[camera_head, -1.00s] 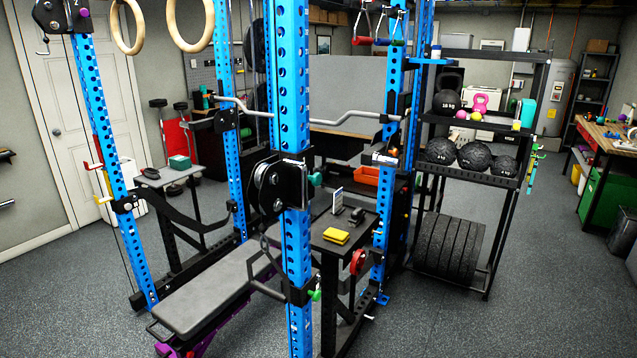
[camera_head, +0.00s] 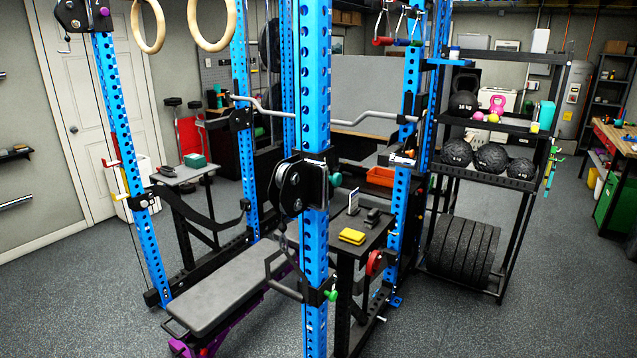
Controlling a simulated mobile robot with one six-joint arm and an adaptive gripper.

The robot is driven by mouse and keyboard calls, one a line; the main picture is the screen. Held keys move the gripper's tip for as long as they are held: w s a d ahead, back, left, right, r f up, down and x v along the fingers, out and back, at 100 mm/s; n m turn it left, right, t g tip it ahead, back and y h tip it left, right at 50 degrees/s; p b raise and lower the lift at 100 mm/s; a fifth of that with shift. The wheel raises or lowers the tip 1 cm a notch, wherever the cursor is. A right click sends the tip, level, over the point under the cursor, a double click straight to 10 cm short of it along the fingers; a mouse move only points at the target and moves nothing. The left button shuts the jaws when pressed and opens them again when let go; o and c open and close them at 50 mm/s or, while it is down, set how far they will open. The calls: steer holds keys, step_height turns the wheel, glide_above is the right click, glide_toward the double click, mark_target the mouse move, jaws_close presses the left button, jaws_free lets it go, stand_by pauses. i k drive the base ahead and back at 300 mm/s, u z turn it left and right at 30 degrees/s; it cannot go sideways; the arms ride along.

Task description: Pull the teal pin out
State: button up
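A teal pin (camera_head: 335,180) shows as a small knob at the right side of the black pulley carriage (camera_head: 298,184). The carriage sits on the front blue upright (camera_head: 315,85) of the rack. Only the knob end of the pin shows; its shaft is hidden, and it appears seated in the carriage. A separate green knob (camera_head: 331,295) is lower on the same upright. My gripper is not in view.
A grey bench (camera_head: 225,287) lies inside the rack, left of the front upright. A small black table (camera_head: 352,226) with a yellow item (camera_head: 352,236) stands to its right. A weight shelf (camera_head: 485,182) stands behind right. The floor at front right is clear.

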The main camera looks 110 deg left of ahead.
mark_target(336, 180)
steer(key=u, duration=3.35)
steer(key=i, duration=1)
steer(key=u, duration=0.1)
